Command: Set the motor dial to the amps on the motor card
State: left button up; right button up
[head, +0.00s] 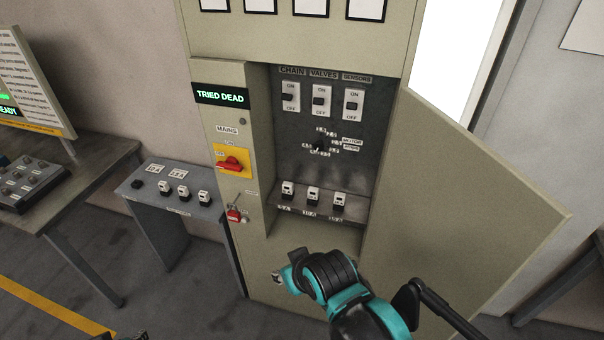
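The motor dial (317,147) is a small dark knob on the grey back panel inside the open cabinet, ringed by small white number labels too small to read. A label reading MOTOR (352,142) is to its right. I cannot make out a motor card; several white framed cards at the top are cut off by the picture edge. My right arm comes in from the lower right. The tip of my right gripper (278,278) is below and left of the dial, well apart from it, mostly hidden behind the wrist. My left gripper is not clearly seen.
The cabinet door (470,190) stands open to the right. CHAIN, VALVES and SENSORS switches (318,100) are above the dial, and several plug-in units (313,195) below. A red MAINS handle (231,163) and a red padlock (234,215) are left. A grey side bench (170,195) stands further left.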

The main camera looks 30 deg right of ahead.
aim_at(318, 145)
jog(key=i+j+z, duration=0.2)
jog(key=z, duration=0.3)
jog(key=i+j+z, duration=0.45)
jog(key=k+l, duration=0.1)
